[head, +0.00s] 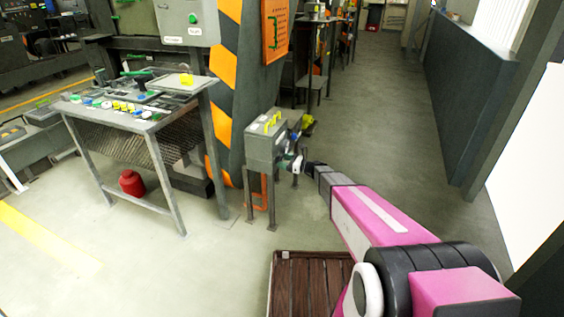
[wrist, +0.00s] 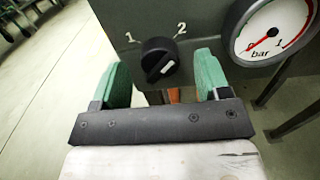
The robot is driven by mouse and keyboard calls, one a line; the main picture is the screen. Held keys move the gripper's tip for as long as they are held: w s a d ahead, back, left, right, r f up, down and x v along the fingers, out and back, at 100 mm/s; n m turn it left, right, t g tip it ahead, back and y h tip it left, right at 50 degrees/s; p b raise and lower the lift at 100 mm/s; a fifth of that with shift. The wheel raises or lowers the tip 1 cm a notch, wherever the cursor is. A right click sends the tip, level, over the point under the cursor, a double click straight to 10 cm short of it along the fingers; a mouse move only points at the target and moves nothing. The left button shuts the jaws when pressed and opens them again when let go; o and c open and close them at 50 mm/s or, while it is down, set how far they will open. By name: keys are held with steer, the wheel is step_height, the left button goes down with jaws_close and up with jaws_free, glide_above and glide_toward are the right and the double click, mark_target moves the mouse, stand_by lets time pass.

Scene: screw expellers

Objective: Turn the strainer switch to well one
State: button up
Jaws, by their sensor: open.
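The strainer switch (wrist: 158,57) is a round black knob on a grey-green panel, in the wrist view. A white "1" (wrist: 130,37) is at its upper left and a white "2" (wrist: 181,29) at its upper right. Its pale-marked grip slants from lower left to upper right, roughly toward the 2. My gripper (wrist: 162,73) is open, with one green finger left of the knob and one right of it; I cannot tell whether they touch it. In the head view my gripper (head: 297,164) is at the side of a grey-green box (head: 262,148) on legs; the knob is not discernible there.
A round bar gauge (wrist: 272,30) with a red needle is right of the switch, close to the right finger. In the head view, a control table (head: 185,93) stands left, a red canister (head: 131,183) under it. A brown slatted platform (head: 300,285) is in front. The aisle floor (head: 400,90) is clear.

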steer(key=shift+w+a, duration=0.25)
steer(key=shift+a, duration=0.45)
steer(key=c, duration=0.9)
